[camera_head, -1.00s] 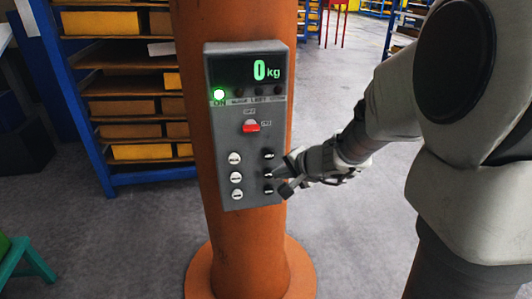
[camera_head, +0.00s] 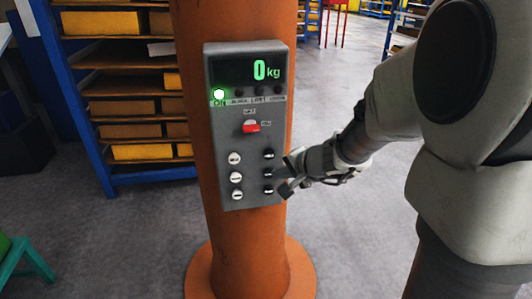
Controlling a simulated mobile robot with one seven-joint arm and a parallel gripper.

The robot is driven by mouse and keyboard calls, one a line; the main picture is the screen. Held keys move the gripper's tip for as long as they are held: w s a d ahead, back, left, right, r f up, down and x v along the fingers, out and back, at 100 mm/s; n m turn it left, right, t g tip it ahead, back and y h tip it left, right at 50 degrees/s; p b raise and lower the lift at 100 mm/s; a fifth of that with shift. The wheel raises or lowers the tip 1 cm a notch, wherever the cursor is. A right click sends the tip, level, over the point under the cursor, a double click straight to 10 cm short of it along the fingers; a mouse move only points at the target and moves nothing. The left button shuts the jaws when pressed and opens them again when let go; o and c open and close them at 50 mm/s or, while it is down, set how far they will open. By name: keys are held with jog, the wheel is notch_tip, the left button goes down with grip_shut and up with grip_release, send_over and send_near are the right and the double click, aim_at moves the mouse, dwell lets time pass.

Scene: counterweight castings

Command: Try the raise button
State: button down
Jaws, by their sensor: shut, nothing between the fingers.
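A grey control box (camera_head: 222,130) is mounted on an orange column. Its display (camera_head: 262,70) reads 0 kg in green, and a green lamp (camera_head: 219,95) glows at its left. A red switch (camera_head: 251,128) sits mid-panel. Below it are a column of white buttons (camera_head: 236,177) and a column of black buttons (camera_head: 268,155). The button labels are too small to read. My gripper (camera_head: 280,182) is shut and empty, at the right side of the panel by the middle and lower black buttons. I cannot tell whether it touches one.
The orange column (camera_head: 235,245) stands on a round base. A blue shelf rack (camera_head: 105,180) with yellow bins is behind at left. A green stool (camera_head: 25,262) is at lower left. The grey floor to the right of the column is open.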

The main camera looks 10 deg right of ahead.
aim_at(234, 158)
dwell(0.9)
jog(key=s+a+m+t+y+p, duration=0.1)
jog(key=s+a+m+y+p, duration=0.1)
jog(key=a+p, duration=0.5)
jog(key=s+a+y, duration=0.1)
jog(key=a+y, duration=0.1)
jog(key=shift+s+f+m+y, duration=0.25)
jog(key=shift+s+m+y, duration=0.05)
jog(key=shift+s+m, duration=0.1)
jog(key=shift+a, duration=0.1)
jog(key=shift+w+p, duration=1.2)
jog(key=shift+w, duration=3.2)
jog(key=shift+w, duration=0.15)
jog(key=shift+w+b, duration=0.3)
jog(key=shift+b, duration=0.25)
